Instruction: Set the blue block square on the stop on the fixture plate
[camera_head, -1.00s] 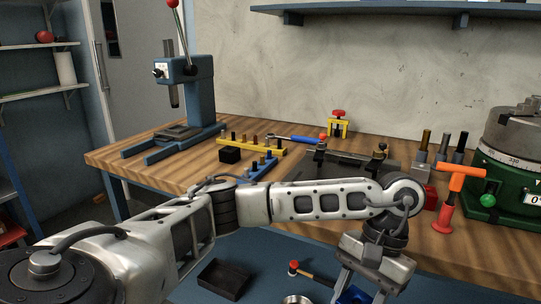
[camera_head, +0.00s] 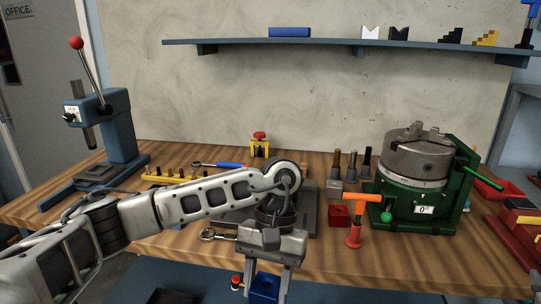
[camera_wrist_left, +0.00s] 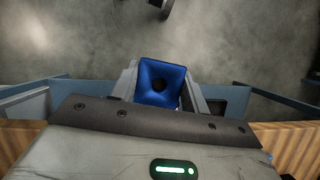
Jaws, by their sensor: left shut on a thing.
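The blue block (camera_head: 264,286) is between the fingers of my left gripper (camera_head: 265,290), which is shut on it, low in front of the bench's front edge. The dark fixture plate (camera_head: 308,216) lies on the bench behind my left wrist. My arm hides most of it, and I cannot make out the stop. My right gripper is not in view.
A red block (camera_head: 338,213) and an orange-handled tool (camera_head: 354,234) stand right of the plate. A green rotary table with a chuck (camera_head: 418,180) is farther right. A blue press (camera_head: 118,125) stands at the left. The bench front (camera_head: 310,262) has bare wood.

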